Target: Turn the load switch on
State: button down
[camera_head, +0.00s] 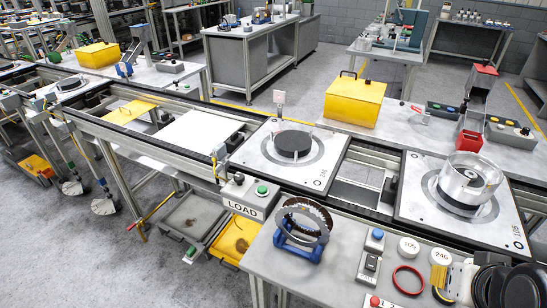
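The load switch is on a grey box with a white "LOAD" label (243,209), at the front edge of the conveyor in the head view. A black knob (239,178) and a green button (262,190) sit on its top face. The knob's turned position is too small to tell. I can make out no gripper fingers in this view. Dark rounded parts and a white part at the lower right corner seem to be my arm, well to the right of the LOAD box and apart from it.
A front table holds a toothed ring on a blue stand (302,229), a red ring (408,280) and small button boxes (375,240). Pallets with a black disc (293,145) and a clear cylinder (467,181) lie on the conveyor behind. Grey floor (90,255) is clear at left.

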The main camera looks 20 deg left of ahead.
aim_at(238, 179)
jog(key=u, duration=1.3)
jog(key=k+j, duration=0.05)
